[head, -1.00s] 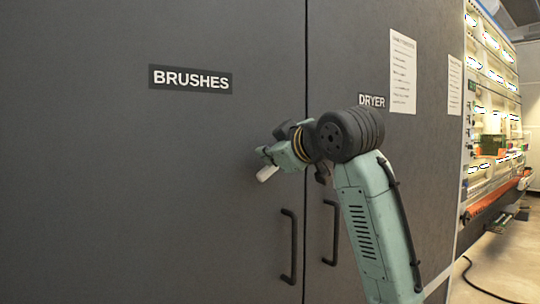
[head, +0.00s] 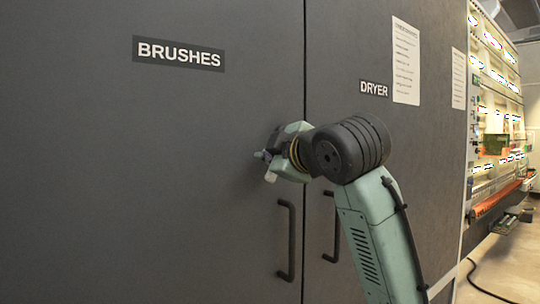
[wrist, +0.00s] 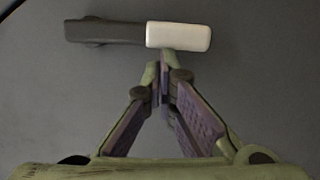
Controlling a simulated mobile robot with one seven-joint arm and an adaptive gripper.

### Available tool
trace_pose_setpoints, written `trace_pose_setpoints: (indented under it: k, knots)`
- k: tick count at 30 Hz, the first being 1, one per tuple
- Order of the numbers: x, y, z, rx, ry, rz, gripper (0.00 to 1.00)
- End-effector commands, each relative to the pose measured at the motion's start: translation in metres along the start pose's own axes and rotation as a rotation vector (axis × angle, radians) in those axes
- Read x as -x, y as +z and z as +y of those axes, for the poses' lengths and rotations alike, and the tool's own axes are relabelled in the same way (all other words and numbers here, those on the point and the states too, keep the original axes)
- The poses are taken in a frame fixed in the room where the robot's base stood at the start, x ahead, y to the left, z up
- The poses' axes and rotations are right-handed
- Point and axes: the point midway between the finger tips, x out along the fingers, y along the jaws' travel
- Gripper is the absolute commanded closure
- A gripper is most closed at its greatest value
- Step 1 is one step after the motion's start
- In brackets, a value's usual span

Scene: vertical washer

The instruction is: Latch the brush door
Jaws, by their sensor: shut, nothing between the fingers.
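The brush door (head: 140,190) is the large dark grey panel at left in the head view, with a white-lettered BRUSHES label. It appears flush with the panel beside it. A latch handle with a white tip (head: 270,177) shows just below my gripper (head: 264,156); its pivot is hidden there. In the wrist view, the latch (wrist: 105,32) has a dark arm at left and a white end (wrist: 179,36) at right. My gripper (wrist: 164,66) is shut and empty, its fingertips at the near edge of the white end; I cannot tell if they touch.
A black bar handle (head: 286,240) stands on the brush door below my gripper. The dryer door (head: 430,150) with another bar handle (head: 332,228) adjoins at right. Lit shelving (head: 495,110) and open floor are farther right, with a black cable on the floor.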

Motion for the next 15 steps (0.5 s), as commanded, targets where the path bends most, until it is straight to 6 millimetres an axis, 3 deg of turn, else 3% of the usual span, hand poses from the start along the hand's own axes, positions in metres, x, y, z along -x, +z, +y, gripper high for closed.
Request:
trace_pose_setpoints:
  k: [15]
  knots:
    - [-0.007,0.031,-0.013,0.396,0.1,-0.004,1.0]
